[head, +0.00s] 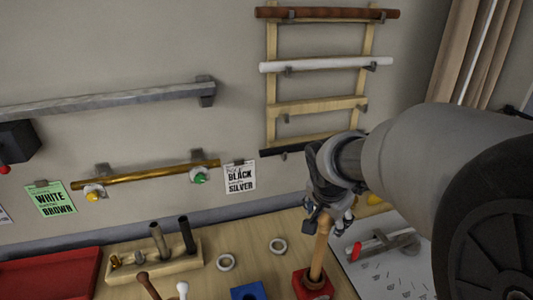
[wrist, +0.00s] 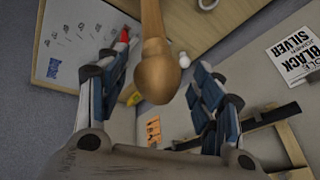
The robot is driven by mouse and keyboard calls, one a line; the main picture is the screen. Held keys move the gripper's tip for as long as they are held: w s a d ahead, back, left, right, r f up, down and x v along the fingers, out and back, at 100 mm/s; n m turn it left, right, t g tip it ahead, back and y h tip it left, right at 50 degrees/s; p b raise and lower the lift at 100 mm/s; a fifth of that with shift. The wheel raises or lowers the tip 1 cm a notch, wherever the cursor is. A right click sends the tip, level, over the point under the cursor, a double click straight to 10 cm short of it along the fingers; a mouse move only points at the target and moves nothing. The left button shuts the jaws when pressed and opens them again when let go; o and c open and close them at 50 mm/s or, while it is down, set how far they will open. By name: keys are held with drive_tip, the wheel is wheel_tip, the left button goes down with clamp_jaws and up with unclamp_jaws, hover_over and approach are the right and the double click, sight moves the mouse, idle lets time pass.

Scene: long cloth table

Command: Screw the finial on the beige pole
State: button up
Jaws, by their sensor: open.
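A tan-beige pole (head: 319,252) stands slightly tilted in a red block (head: 313,285). It also shows in the wrist view (wrist: 152,22), ending in a rounded tan finial (wrist: 157,77). The finial appears in line with the pole's end; I cannot tell whether it is threaded on. My gripper (head: 328,212) is over the pole's top. In the wrist view my gripper (wrist: 165,100) is open, with one finger on each side of the finial and visible gaps between. The pole's top is partly hidden by the gripper in the head view.
A wooden rack (head: 190,262) holds short poles to the left. A brown-knobbed piece (head: 143,277) and a white one (head: 183,288) stand in front. A white sheet with a red-handled tool (head: 372,246) is at right.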

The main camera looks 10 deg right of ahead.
drive_tip(key=n+p, duration=0.1)
drive_tip(key=n+y+p, duration=0.1)
drive_tip(key=n+p, duration=0.1)
drive_tip(key=shift+r+t+p, duration=0.25)
drive_tip(key=shift+t+p, duration=0.05)
drive_tip(key=shift+d+f+n+y, duration=0.15)
drive_tip(key=shift+n+y, duration=0.25)
drive_tip(key=shift+n, duration=0.3)
drive_tip(key=n+b, duration=0.1)
drive_tip(key=n+y+b, duration=0.1)
drive_tip(key=b, duration=0.1)
drive_tip(key=shift+f, duration=0.4)
drive_tip(key=shift+n+y+b, duration=0.4)
drive_tip(key=shift+n+b, duration=0.7)
drive_tip(key=shift+b, duration=0.15)
drive_tip(key=shift+r+n+y+b, duration=0.1)
drive_tip(key=shift+n+y+b, duration=0.4)
drive_tip(key=shift+n+b, duration=0.55)
drive_tip(key=shift+r+n+y, duration=0.25)
drive_tip(key=shift+n+y, duration=0.15)
drive_tip(key=shift+n, duration=0.75)
